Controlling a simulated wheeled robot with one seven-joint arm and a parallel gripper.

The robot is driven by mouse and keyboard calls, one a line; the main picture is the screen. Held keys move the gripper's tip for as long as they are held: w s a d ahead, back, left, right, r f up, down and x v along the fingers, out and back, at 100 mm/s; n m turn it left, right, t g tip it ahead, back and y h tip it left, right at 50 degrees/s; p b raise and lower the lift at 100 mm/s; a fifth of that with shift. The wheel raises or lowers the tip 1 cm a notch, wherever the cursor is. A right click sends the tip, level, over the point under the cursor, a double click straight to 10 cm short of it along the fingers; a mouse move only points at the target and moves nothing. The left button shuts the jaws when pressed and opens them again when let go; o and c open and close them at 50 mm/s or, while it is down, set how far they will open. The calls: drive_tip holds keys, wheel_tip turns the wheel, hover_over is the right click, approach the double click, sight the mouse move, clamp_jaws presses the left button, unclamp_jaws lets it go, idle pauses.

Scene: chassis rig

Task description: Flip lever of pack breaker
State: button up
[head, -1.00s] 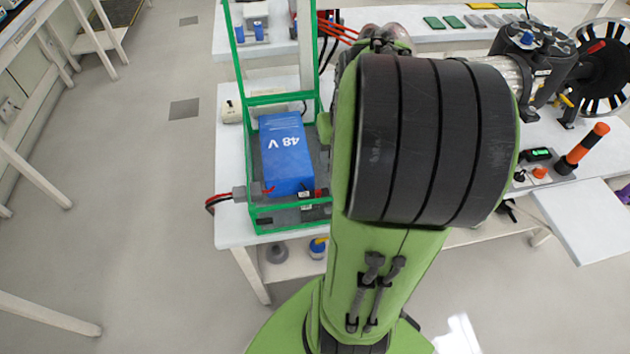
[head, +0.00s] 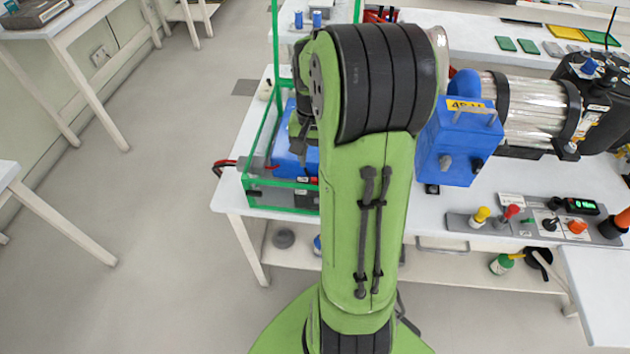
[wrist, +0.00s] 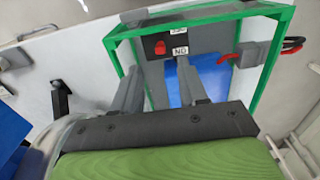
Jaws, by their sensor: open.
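The breaker's red lever (wrist: 160,47) shows in the wrist view on a dark grey panel at the near end of the green frame (wrist: 285,50). A white label (wrist: 180,51) beside it appears to read ON upside down. The blue battery pack (wrist: 212,80) lies inside the frame; it also shows in the head view (head: 292,160), partly behind my arm. My gripper (wrist: 160,70) is open and empty, its two grey fingers apart, pointing toward the panel with the lever between them in the picture. I cannot tell the remaining distance.
Green frame bars surround the pack on both sides. A blue box (head: 458,145) stands right of my arm, with a control panel (head: 520,222) in front.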

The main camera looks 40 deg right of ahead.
sight(315, 179)
wheel_tip(315, 179, down, 7)
drive_tip(key=shift+f+b, duration=0.1)
drive_tip(key=shift+b, duration=0.95)
drive_tip(key=shift+c, duration=0.4)
clamp_jaws()
